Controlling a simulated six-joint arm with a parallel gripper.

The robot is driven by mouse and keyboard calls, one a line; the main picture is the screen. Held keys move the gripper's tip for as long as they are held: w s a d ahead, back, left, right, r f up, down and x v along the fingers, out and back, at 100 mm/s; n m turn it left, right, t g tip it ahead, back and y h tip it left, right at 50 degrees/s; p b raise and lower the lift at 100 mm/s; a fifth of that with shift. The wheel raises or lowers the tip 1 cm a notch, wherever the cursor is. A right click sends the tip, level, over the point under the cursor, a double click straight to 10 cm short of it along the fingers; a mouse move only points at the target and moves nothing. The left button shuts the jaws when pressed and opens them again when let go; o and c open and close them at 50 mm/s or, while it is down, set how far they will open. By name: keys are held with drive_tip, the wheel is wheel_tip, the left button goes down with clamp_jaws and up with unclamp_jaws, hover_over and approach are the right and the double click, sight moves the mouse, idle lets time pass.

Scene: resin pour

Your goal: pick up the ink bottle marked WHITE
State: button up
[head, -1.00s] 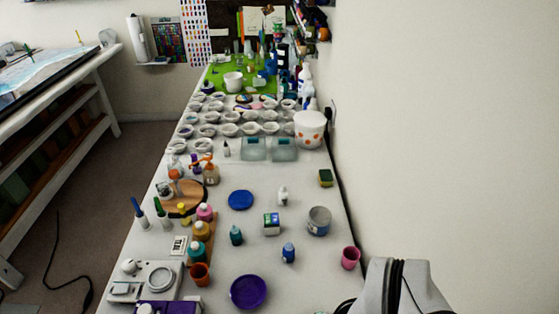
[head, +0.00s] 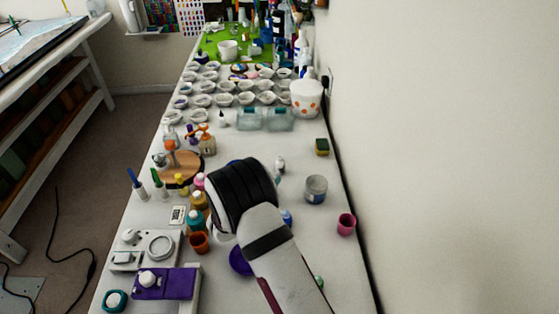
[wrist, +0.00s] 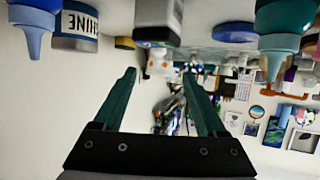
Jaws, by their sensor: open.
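A small white bottle (head: 280,164) stands on the table just beyond my arm in the head view. It also shows upside down in the wrist view (wrist: 159,62), between and beyond my fingertips. I cannot read its label. My gripper (wrist: 160,76) is open with nothing between its teal fingers. In the head view my arm hides most of it; only a bit of a teal finger shows near the white bottle.
A small box (wrist: 158,14) is close to the fingers. A teal bottle (wrist: 285,32) and a blue bottle (wrist: 34,20) flank it, with a grey tin (wrist: 75,26) beside the blue one. A sponge (head: 322,147) and a pink cup (head: 346,223) stand at the right.

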sight(279, 164)
drive_tip(key=x, duration=1.2)
drive_tip(key=shift+d, duration=0.15)
clamp_jaws()
